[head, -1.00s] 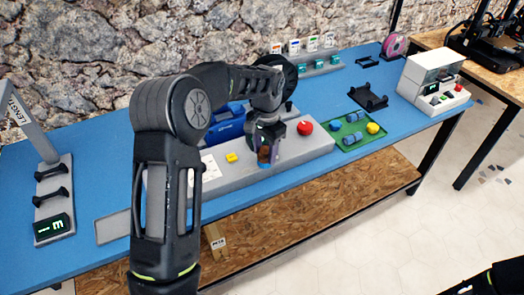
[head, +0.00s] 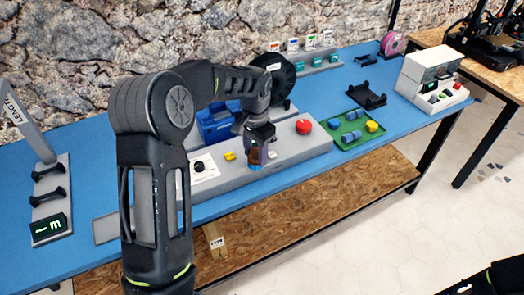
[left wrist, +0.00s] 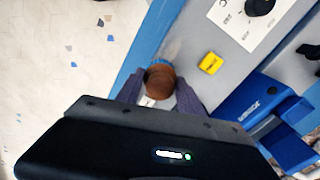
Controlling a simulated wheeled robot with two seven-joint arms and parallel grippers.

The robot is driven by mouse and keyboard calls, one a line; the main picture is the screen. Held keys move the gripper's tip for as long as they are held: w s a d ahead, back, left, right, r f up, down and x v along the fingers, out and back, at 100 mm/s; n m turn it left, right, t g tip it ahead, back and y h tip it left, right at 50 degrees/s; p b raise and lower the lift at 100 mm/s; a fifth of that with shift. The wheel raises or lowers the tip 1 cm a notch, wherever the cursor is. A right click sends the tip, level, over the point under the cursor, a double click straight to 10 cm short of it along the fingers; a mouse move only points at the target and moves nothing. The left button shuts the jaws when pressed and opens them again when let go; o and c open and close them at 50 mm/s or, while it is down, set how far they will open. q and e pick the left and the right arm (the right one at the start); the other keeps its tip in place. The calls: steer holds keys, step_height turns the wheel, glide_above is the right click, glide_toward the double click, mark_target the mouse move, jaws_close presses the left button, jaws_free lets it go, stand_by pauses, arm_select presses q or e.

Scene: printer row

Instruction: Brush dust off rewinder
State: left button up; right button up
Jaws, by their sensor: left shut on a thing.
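The rewinder is a long grey base (head: 318,143) on the blue table, with a red button (head: 304,126), a yellow switch (head: 230,156), a black dial on a white plate (head: 205,168) and a black spool (head: 284,78) behind. My left gripper (head: 257,152) is over the base's front part, shut on a brush (head: 255,157) with a brown handle and a blue lower end. In the left wrist view the brown handle top (left wrist: 160,80) sits between the fingers, near the yellow switch (left wrist: 210,63). A pale smudge, perhaps dust, shows beside it. Bristle contact cannot be told.
A green tray (head: 343,140) with blue parts and a yellow knob lies to the right. A white device (head: 420,95) stands at the table's right end. A grey stand with black handles (head: 48,182) is at the left.

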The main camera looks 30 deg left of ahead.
arm_select(q)
steer(key=shift+s+a, duration=0.25)
steer(key=shift+s+a, duration=0.45)
steer(key=shift+s, duration=0.25)
steer(key=shift+s+a, duration=0.45)
steer(key=shift+s, duration=0.25)
steer(key=shift+s+a+b, duration=0.2)
steer(key=shift+s+a, duration=0.3)
steer(key=shift+s, duration=0.2)
steer(key=shift+s+a+b, duration=0.15)
steer(key=shift+s+a, duration=0.35)
steer(key=shift+s, duration=0.2)
steer(key=shift+r, duration=0.1)
steer(key=shift+r+p, duration=2.3)
steer(key=shift+r, duration=0.65)
